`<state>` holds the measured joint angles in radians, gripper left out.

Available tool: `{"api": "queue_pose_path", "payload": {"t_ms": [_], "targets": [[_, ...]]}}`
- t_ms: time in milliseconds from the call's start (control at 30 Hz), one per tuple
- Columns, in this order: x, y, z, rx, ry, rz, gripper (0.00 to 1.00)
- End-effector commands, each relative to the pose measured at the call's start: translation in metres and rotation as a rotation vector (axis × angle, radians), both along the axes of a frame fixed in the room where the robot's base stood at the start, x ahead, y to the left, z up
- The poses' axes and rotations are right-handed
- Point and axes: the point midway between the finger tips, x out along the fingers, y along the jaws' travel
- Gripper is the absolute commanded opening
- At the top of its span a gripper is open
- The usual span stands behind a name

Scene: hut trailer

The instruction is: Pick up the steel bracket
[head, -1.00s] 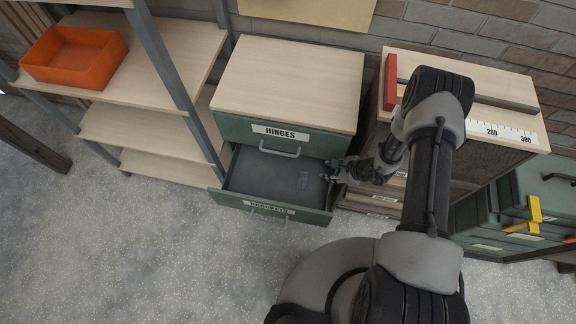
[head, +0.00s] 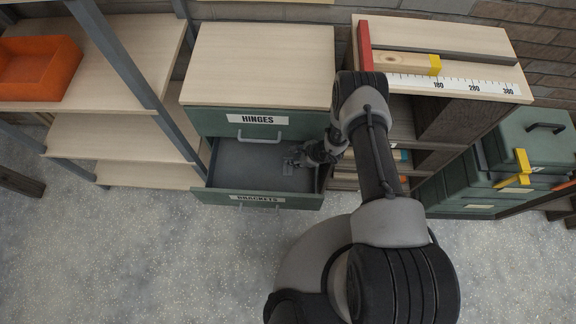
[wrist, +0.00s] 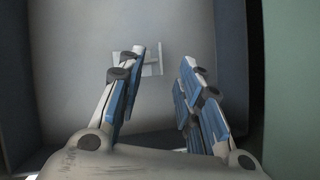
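The steel bracket (wrist: 151,61) lies on the floor of the open lower drawer, just beyond my fingertips in the wrist view. It is a small grey piece, and my left finger hides part of it. In the head view the bracket (head: 287,168) shows as a small grey shape next to my gripper (head: 303,157). My gripper's two fingers stand apart with nothing between them in the wrist view (wrist: 170,65). The gripper is inside the drawer's opening, toward its right side. The drawer (head: 222,195) carries a label reading BRACKETS.
The shut HINGES drawer (head: 215,123) and the cabinet top (head: 260,65) are above the open drawer. A shelf unit (head: 125,110) with an orange bin (head: 40,68) stands left. A bench with a ruler (head: 455,85) is right, green cases (head: 490,170) beyond. Floor in front is clear.

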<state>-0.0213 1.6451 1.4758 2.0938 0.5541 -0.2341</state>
Motion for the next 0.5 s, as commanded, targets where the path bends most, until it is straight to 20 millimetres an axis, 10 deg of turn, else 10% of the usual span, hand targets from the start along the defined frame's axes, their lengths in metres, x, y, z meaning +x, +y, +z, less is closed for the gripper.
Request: {"api": "queue_pose_path", "payload": {"t_ms": [500], "targets": [[0.009, 0.021, -0.040, -0.001, 0.002, 0.001, 0.33]]}}
